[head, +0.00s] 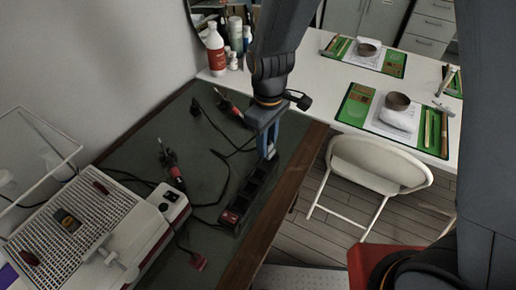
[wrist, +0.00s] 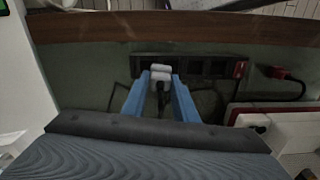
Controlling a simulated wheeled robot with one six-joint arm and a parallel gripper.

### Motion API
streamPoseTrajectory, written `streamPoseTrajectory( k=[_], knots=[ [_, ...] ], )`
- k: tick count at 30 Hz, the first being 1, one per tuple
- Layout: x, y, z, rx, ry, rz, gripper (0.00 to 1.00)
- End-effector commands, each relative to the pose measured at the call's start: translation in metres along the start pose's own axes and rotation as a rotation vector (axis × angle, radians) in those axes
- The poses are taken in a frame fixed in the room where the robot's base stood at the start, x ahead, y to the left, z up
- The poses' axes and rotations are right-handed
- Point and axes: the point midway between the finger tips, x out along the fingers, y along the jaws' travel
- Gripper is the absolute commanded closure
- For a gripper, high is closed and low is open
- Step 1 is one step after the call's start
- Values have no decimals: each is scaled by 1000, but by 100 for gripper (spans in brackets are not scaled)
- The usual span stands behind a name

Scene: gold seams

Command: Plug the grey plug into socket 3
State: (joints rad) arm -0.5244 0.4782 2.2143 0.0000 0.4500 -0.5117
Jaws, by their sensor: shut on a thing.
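The black power strip (head: 247,194) lies along the wooden edge of the green bench, with a red switch (head: 230,216) at its near end. It also runs across the wrist view (wrist: 205,67), its red switch (wrist: 239,69) at the right. My gripper (head: 268,154) is over the far end of the strip. In the wrist view my gripper (wrist: 162,84) has its blue fingers shut on the pale grey plug (wrist: 161,72), whose dark cord hangs between them. The plug overlaps the strip's left part. Whether it touches or enters a socket, I cannot tell. Socket numbers are not readable.
A red plug (head: 197,262) on a dark cord lies on the bench near the strip's switch end. Two red-and-black tools (head: 172,168) and loose black cables lie left of the strip. A white machine (head: 110,235) stands at lower left.

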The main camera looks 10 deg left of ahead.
Motion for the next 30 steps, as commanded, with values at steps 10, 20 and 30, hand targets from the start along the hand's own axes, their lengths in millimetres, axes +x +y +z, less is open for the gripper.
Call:
streamPoseTrajectory(
  k=[10, 20, 30],
  knots=[
    [66, 136, 82, 664, -2, -2, 97],
    [101, 192, 143, 1016, 0, 0, 97],
    [102, 195, 146, 1039, 1, 0, 97]
  ],
)
